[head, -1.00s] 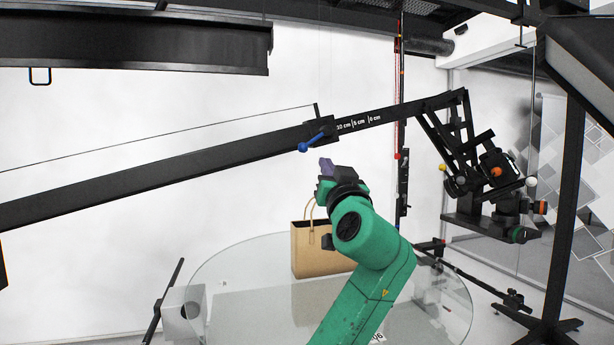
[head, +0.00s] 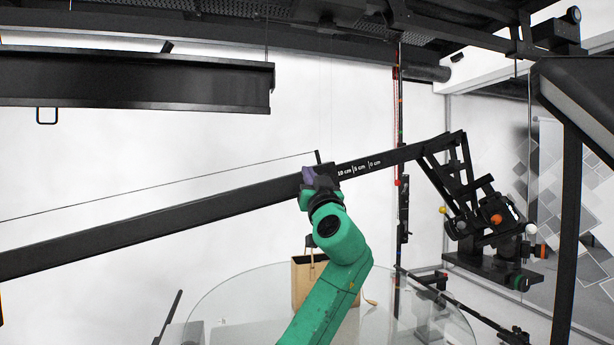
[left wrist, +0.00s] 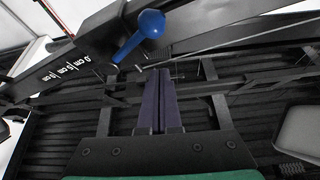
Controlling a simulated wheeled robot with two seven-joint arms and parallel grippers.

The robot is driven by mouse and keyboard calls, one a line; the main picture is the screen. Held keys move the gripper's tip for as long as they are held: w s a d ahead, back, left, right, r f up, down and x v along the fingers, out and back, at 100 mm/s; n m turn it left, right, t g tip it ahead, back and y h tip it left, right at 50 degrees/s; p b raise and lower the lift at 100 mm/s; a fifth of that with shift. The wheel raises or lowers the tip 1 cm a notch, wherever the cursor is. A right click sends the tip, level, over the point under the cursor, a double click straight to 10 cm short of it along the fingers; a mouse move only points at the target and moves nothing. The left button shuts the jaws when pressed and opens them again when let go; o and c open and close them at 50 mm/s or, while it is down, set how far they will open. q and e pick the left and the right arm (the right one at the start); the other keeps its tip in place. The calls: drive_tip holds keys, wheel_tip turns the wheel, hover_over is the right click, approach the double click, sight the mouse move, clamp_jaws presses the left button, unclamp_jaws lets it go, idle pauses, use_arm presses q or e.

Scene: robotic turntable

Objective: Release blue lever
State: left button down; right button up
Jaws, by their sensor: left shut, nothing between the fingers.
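The blue lever (left wrist: 141,36) shows in the left wrist view, just beyond and slightly left of my fingertips, on the black beam's clamp. In the head view my gripper hides the lever. My left gripper (head: 309,174) is raised in front of the clamp on the long black crane beam (head: 190,214). Its purple fingers are together and empty in the left wrist view (left wrist: 158,75). They look close to the lever; I cannot tell whether they touch it. My right gripper is not in view.
A round glass table (head: 230,300) with a brown paper bag (head: 303,285) stands below. The jib's camera head (head: 490,225) hangs at the right. A black overhead beam (head: 140,78) spans the upper left, and a dark post (head: 567,230) stands at right.

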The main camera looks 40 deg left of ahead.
use_arm(q)
drive_tip(key=f, duration=0.4)
drive_tip(key=shift+a+p, duration=0.25)
drive_tip(key=shift+p, duration=0.1)
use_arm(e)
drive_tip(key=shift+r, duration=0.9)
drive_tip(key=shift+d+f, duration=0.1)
